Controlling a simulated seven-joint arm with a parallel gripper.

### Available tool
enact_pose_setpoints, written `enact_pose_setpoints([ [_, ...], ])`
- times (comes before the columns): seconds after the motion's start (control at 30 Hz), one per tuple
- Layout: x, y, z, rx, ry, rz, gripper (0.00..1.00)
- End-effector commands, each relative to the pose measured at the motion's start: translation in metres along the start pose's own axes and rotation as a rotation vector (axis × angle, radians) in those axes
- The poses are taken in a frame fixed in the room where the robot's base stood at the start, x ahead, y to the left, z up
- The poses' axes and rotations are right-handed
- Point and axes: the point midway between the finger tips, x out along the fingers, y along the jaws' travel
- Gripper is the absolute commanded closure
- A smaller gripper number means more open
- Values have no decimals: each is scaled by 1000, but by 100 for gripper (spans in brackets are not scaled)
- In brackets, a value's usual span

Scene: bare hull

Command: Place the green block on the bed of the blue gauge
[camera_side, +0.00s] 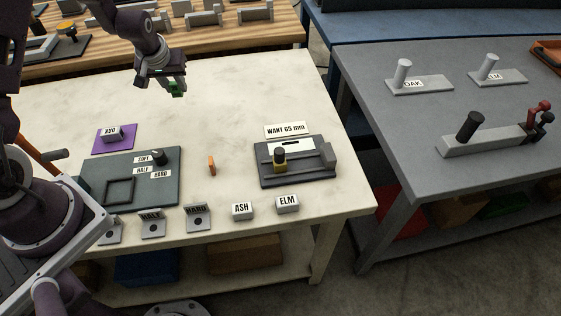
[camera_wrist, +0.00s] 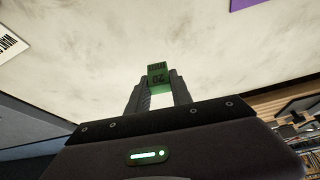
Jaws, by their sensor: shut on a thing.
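The green block (camera_side: 177,91) hangs between the fingers of my gripper (camera_side: 174,83), high above the back of the cream table. In the wrist view the green block (camera_wrist: 157,74) shows dark lettering with "20" on it, and the gripper (camera_wrist: 158,88) is shut on it. The likely gauge (camera_side: 263,176) stands on the right part of the table and looks dark grey rather than clearly blue. It has a grey block at its right end, a dark post with a yellowish base on it, and a "WANT 65 mm" card (camera_side: 288,129) behind it. The gripper is far up and left of it.
An orange piece (camera_side: 211,165) stands mid-table. A dark green-grey panel (camera_side: 108,166) with a knob and a purple mat (camera_side: 101,146) lie at left. ASH (camera_side: 242,210) and ELM (camera_side: 287,204) blocks and several grey brackets line the front. The table's back middle is clear.

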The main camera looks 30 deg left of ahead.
Motion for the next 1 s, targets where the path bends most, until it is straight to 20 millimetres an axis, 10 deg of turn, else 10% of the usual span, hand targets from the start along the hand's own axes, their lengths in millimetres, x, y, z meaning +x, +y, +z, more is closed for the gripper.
enact_pose_setpoints([
  [0.3,-42,214,67,737,2,335,100],
  [0.5,-87,307,132,1115,2,503,100],
  [0.73,-115,347,172,1311,-2,587,100],
  [1.0,-66,349,198,1324,-5,592,100],
])
